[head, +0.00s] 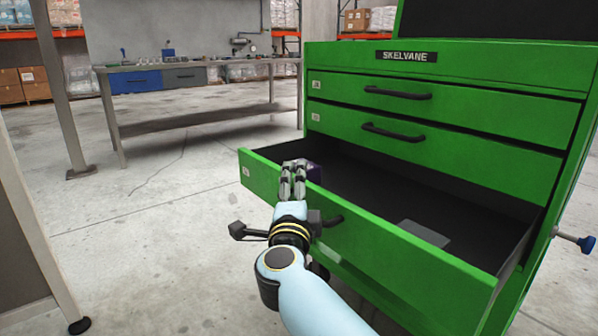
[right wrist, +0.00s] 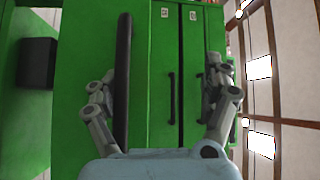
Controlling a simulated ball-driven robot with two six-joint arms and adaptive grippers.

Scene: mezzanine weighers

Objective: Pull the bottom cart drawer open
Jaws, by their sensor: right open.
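The green cart (head: 450,68) stands at the right with its bottom drawer (head: 380,250) pulled well out, its dark inside showing. The bottom drawer's black handle (head: 334,220) is partly hidden behind my right gripper (head: 293,180), which is at the drawer front. In the right wrist view my right gripper (right wrist: 160,95) is open, with a long black bar (right wrist: 122,80), seemingly this handle, between its fingers near the left one. I cannot tell whether they touch. The two upper drawers (head: 425,100) are shut. My left gripper is not in view.
A grey flat piece (head: 425,233) lies in the open drawer. A workbench (head: 200,80) with blue and grey drawers stands at the back left. A grey table leg (head: 40,225) is at the left edge. The floor between is clear.

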